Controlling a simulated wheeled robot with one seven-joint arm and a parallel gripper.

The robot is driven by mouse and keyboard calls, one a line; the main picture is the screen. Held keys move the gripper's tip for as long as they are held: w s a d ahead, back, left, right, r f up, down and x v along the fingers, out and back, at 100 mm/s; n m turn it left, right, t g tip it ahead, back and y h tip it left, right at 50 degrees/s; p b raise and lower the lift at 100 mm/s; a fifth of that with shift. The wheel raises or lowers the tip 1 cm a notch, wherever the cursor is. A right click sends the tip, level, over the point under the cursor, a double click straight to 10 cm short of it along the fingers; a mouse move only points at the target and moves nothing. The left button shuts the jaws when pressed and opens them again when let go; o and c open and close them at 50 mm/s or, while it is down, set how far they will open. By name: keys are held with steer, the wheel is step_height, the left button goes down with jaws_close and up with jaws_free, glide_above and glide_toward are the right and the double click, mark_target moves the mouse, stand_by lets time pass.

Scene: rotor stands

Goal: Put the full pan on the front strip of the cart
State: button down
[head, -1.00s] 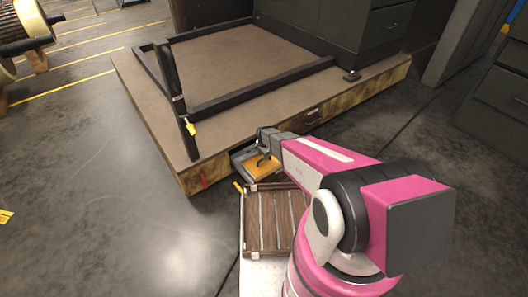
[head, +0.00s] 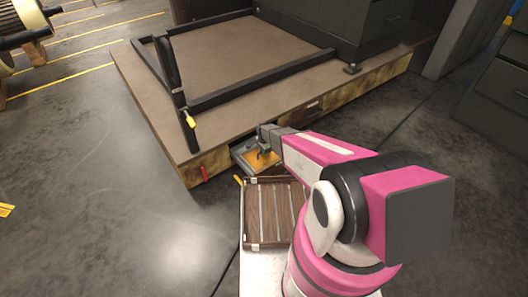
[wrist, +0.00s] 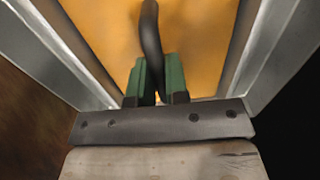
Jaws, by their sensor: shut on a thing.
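The pan (head: 264,163) appears as a grey metal box with an orange surface inside, at the front edge of the low brown platform. In the wrist view its grey walls (wrist: 273,50) slope around the orange fill (wrist: 205,40). A dark curved handle (wrist: 151,35) stands above the fill. My gripper (head: 261,149) is over the pan; in the wrist view its green-padded fingers (wrist: 160,85) are shut on the handle. I cannot tell whether the pan rests on something. A brown slatted tray (head: 273,244), perhaps part of the cart, lies just in front of the pan.
The brown platform (head: 220,152) carries a dark frame (head: 255,86) and dark cabinets (head: 375,30). A yellow-tipped item (head: 190,121) is on the frame's upright. A red tag (head: 204,173) hangs on the platform's front. Grey floor (head: 110,190) is open to the left.

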steer(key=shift+r, duration=4)
steer(key=shift+s, duration=0.15)
